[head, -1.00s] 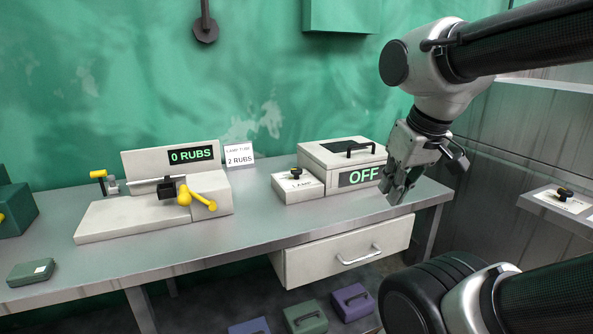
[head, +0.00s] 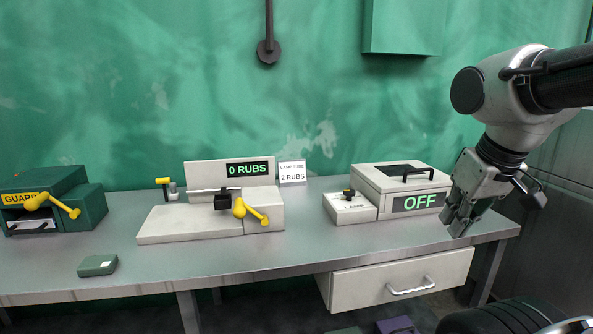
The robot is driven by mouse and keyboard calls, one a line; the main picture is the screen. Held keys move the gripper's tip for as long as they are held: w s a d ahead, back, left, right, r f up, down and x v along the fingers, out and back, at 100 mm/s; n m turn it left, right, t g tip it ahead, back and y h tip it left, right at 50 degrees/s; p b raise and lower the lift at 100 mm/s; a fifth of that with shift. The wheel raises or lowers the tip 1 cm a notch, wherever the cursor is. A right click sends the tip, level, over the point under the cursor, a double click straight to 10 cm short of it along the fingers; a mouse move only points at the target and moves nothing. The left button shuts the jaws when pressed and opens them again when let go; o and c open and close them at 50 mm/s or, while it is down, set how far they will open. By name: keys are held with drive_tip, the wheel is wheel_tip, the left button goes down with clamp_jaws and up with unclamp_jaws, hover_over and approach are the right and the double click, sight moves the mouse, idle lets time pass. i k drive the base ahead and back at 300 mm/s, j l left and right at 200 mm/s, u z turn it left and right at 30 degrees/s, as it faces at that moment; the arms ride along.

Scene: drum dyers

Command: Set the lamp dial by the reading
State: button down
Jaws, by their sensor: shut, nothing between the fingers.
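The lamp dial is a dark knob with a yellow mark (head: 349,193) on a small white box labelled LAMP (head: 350,209). It is joined to a white lidded box (head: 402,182) whose display (head: 418,202) reads OFF. A white card (head: 292,172) at the back of the bench reads 2 RUBS, with a smaller line above that seems to begin with LAMP. The white rubbing machine (head: 212,222) has a display (head: 247,169) reading 0 RUBS. My gripper (head: 455,228) is shut and empty, to the right of the OFF display, pointing down above the bench's right end.
The machine has a yellow crank handle (head: 253,212) and a small yellow-topped lever (head: 164,182). A dark green box (head: 82,205) marked GUARD stands at left, and a small green case (head: 97,265) lies near the front edge. The bench front (head: 230,262) is mostly clear. A white drawer (head: 400,279) hangs below.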

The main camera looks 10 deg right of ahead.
sight(350, 193)
drive_tip(key=i+l, duration=0.65)
drive_tip(key=l, duration=0.2)
drive_tip(key=j+u, duration=0.05)
